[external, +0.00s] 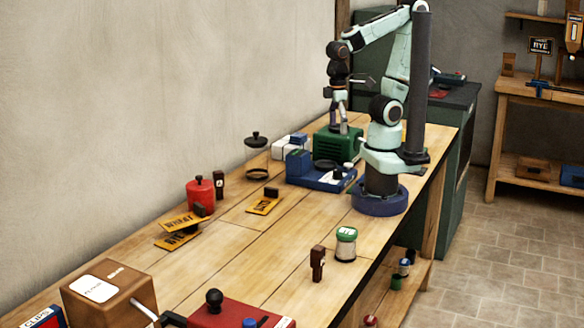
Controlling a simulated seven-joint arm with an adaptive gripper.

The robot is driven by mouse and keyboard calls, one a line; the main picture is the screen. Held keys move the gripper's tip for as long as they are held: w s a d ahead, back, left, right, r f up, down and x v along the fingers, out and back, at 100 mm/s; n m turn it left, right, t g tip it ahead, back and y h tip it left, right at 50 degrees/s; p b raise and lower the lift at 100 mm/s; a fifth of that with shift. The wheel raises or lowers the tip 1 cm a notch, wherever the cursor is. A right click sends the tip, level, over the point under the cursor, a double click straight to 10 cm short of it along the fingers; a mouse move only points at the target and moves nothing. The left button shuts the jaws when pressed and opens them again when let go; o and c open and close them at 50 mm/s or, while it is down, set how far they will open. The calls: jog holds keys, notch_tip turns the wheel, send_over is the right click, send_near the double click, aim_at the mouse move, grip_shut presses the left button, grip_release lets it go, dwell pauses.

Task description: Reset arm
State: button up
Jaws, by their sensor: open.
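My gripper (340,124) hangs pointing down at the far end of the bench, close above a dark green box (338,146) with a slatted front. In this view I cannot tell if the fingertips touch the box top. The fingers are open, and nothing clear shows between them. My arm is folded, with its elbow high, and stands on a blue round base at the bench's right edge.
A blue device (320,178) sits in front of the green box. A glass jar (256,156), a red canister (200,194), yellow signs (264,204) and a green-lidded jar (346,244) stand along the wooden bench (240,250). The bench middle is mostly clear.

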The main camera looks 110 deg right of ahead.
jog(key=shift+s+d+n+y, duration=0.2)
jog(key=shift+s+d+n, duration=0.3)
jog(key=shift+s, duration=0.3)
jog(key=shift+s+d+n+y, duration=0.2)
jog(key=shift+s+d+n, duration=0.25)
jog(key=shift+s, duration=0.3)
jog(key=shift+a, duration=0.1)
